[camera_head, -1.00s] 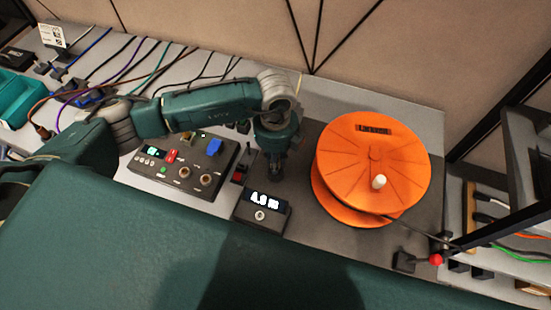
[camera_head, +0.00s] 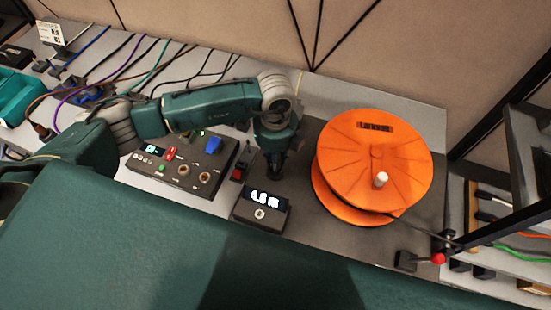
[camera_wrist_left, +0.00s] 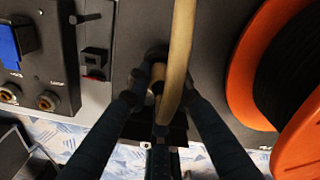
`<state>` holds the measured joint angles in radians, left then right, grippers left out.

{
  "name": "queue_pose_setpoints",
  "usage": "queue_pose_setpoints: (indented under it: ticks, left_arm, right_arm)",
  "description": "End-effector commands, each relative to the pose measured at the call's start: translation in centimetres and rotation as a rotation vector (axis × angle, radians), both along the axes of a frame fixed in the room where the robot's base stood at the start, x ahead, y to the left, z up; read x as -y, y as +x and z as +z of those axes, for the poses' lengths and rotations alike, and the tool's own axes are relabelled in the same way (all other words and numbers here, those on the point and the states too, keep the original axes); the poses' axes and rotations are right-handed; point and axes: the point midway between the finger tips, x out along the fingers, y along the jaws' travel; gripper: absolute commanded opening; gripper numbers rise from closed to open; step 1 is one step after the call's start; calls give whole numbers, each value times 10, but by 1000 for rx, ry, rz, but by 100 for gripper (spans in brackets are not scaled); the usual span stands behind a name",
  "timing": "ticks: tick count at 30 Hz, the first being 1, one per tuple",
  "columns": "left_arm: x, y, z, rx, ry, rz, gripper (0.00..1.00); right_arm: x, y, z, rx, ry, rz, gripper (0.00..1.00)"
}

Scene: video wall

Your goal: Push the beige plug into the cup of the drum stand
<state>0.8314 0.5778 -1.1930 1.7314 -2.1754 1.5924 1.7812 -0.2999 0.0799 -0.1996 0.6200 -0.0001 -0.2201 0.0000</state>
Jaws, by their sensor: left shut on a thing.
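My left gripper (camera_head: 275,172) points down between the control panel and the orange drum (camera_head: 365,150). In the left wrist view its fingers (camera_wrist_left: 160,110) are shut on the beige plug (camera_wrist_left: 157,80), with a beige cable (camera_wrist_left: 182,45) curving up past it. The plug's far end is at a dark round opening (camera_wrist_left: 155,55) in the drum stand (camera_wrist_left: 125,30), apparently the cup. The cable and fingers partly hide it, so I cannot tell how deep the plug sits. The stand also shows in the head view (camera_head: 310,215). My right gripper is not in view.
A small black box (camera_head: 262,210) with a lit length display stands close in front of the gripper. The control panel (camera_head: 205,180) with a blue part (camera_head: 213,146) is to the left. A red-knobbed lever (camera_head: 438,258) is right of the drum. Cables lie at the back left.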

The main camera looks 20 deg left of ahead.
Motion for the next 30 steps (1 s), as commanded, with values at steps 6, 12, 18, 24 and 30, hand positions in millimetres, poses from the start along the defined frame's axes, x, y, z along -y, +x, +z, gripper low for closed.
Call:
queue_pose_setpoints:
  ticks: [6, 12, 18, 24, 30]
  left_arm:
    - [0, 0, 0, 0, 0, 0, 0]
    - [0, 0, 0, 0, 0, 0, 37]
    - [0, 0, 0, 0, 0, 0, 43]
    - [0, 1, 4, 2, -1, 0, 43]
    - [0, 2, 36, 6, -2, -1, 43]
  right_arm:
    - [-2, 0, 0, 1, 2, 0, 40]
    - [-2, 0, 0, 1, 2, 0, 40]
    - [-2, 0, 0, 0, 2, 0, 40]
    - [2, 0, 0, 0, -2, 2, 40]
    - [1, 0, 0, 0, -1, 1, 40]
